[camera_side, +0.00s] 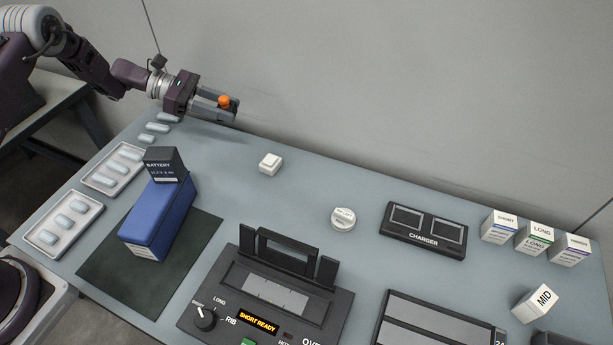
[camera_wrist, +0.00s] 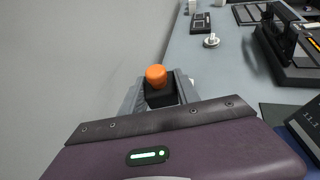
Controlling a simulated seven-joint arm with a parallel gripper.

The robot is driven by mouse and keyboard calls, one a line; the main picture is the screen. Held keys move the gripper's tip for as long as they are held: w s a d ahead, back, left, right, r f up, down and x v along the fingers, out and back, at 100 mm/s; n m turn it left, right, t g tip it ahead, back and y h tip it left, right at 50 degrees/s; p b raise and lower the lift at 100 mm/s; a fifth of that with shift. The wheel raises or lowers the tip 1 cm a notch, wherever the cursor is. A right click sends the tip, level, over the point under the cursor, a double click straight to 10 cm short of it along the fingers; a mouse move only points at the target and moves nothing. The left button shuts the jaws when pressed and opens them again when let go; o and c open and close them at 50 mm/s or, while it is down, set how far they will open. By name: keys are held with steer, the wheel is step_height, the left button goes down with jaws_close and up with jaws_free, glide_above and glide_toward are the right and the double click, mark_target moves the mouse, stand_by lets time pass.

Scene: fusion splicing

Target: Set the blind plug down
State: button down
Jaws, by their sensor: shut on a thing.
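The blind plug has an orange knob (camera_side: 224,101) and, in the wrist view, a black block-like body (camera_wrist: 161,97) under it. My gripper (camera_side: 229,108) is shut on the plug, with one grey finger on each side. It holds the plug near the far left edge of the table, by the wall; the knob points up. I cannot tell exactly how far the plug is above the table. In the wrist view the orange knob (camera_wrist: 156,75) shows between the fingers, and the plug's underside is hidden.
A blue block (camera_side: 158,215) with a black battery (camera_side: 165,163) stands on a dark mat (camera_side: 101,262). White trays (camera_side: 47,243) lie left. The table's far middle is clear.

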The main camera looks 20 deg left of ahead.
steer(key=w+d+r+n+t, duration=0.15)
steer(key=w+d, duration=0.25)
steer(key=d, duration=0.4)
steer(key=n+t+y, duration=0.3)
steer(key=n+t, duration=0.1)
glide_above(314, 183)
step_height(314, 183, down, 5)
step_height(314, 183, down, 9)
steer(key=shift+r, duration=0.1)
steer(key=c, duration=0.9)
jaws_free()
steer(key=shift+f, duration=0.2)
